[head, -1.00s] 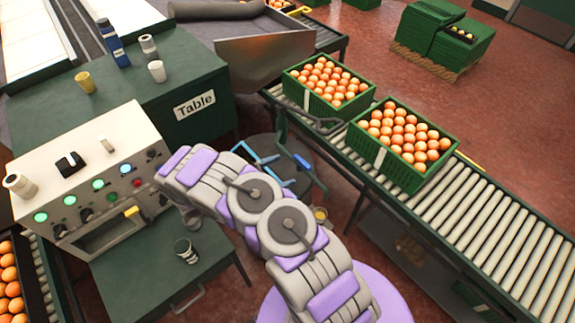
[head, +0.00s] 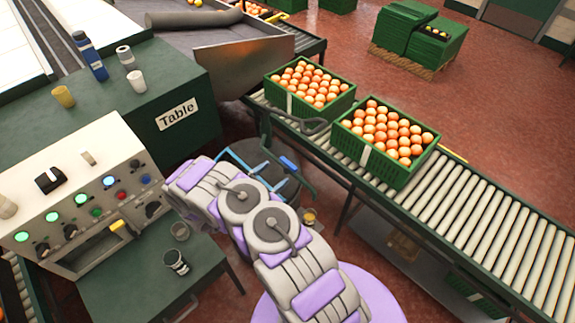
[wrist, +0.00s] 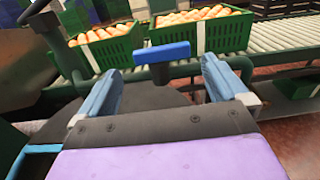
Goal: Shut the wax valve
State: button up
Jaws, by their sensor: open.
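The wax valve's blue handle (wrist: 162,52) shows in the wrist view, lying nearly crosswise above a dark green pipe (wrist: 184,70). In the head view the blue handle (head: 289,163) is small, just beyond the end of my arm. My gripper (wrist: 162,66) is open and empty, with one pale blue finger on each side of the handle in the picture. The handle appears ahead of the fingers; I see no contact, and the exact gap is hard to tell. In the head view my arm hides part of the valve area.
A roller conveyor (head: 480,221) with two green crates of oranges (head: 386,143) (head: 310,84) runs behind the valve. A control panel (head: 75,190) with lit buttons stands left, beside a green table (head: 190,90) with cups and a bottle. A dark round vessel (head: 262,158) sits below the gripper.

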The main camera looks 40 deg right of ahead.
aim_at(286, 165)
jog(key=d, duration=0.5)
jog(key=d+b, duration=0.1)
jog(key=d, duration=0.2)
jog(key=shift+w, duration=0.25)
jog(key=shift+a, duration=0.1)
jog(key=c, duration=0.7)
